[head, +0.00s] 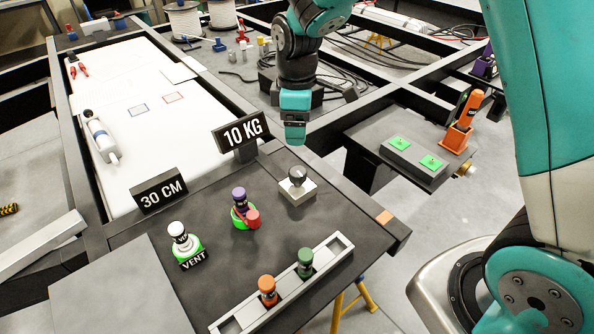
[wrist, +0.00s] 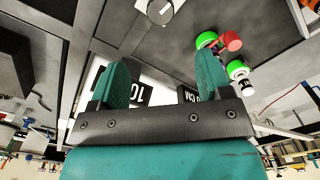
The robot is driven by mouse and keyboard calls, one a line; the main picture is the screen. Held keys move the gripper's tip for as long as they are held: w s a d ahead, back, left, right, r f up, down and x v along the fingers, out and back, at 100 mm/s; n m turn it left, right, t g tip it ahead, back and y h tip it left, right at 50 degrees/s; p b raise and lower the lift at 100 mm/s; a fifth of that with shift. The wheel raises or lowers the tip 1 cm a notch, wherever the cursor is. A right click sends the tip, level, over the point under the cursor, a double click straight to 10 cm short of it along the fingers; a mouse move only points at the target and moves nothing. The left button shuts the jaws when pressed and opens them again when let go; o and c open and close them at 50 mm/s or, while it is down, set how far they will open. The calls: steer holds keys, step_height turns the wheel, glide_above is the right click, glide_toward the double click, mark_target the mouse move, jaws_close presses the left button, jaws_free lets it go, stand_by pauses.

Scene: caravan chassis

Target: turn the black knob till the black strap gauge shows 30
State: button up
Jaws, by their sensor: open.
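A dark round knob (head: 297,173) stands on a small pale block (head: 298,190) on the dark bench top, in the middle of the head view. I cannot make out a black strap gauge or any reading.
Signs "10 KG" (head: 243,132) and "30 CM" (head: 159,189) stand along the bench's back edge. A purple-topped valve (head: 239,195) with a red part and a white "VENT" valve (head: 179,234) stand left of the knob. A tray (head: 330,252) with orange and green-capped pieces lies in front.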

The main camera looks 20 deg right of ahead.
mark_target(297, 171)
step_height(297, 171, down, 13)
steer(key=shift+f+p, duration=0.15)
steer(key=shift+p, duration=0.2)
steer(key=c, duration=0.9)
